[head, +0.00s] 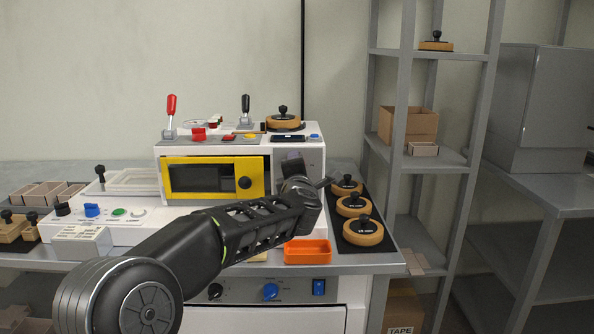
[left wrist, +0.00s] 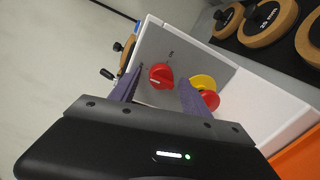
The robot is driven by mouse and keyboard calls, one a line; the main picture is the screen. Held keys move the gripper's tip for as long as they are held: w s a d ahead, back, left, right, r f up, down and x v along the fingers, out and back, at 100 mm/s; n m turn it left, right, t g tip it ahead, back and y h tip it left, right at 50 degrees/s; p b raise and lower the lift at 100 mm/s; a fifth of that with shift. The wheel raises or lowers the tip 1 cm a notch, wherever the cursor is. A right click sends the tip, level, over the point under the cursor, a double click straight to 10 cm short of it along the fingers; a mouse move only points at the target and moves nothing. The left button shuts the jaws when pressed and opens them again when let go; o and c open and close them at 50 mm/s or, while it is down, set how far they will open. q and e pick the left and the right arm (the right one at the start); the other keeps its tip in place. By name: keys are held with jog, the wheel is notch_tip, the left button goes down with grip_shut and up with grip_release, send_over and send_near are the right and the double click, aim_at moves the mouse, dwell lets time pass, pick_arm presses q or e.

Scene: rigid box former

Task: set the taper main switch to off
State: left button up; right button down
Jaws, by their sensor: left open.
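In the left wrist view a red rotary switch (left wrist: 161,76) sits on the side panel of a white machine. In the head view my left arm reaches up from the lower left, and the left gripper (head: 322,182) is at the right side of the white machine (head: 313,150). The red switch is hidden there. My right gripper is not in view.
A yellow-ringed red button (left wrist: 205,90) is close beside the right finger. An orange tray (head: 307,252) and a black mat (head: 372,247) with round wooden-edged weights lie to the right. A yellow-framed window (head: 213,178) faces front. A metal shelf (head: 429,162) stands further right.

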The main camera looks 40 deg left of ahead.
pick_arm(q)
jog(key=shift+s+d, duration=0.1)
jog(key=v, duration=0.7)
jog(key=shift+s, duration=0.2)
jog(key=shift+d, duration=0.2)
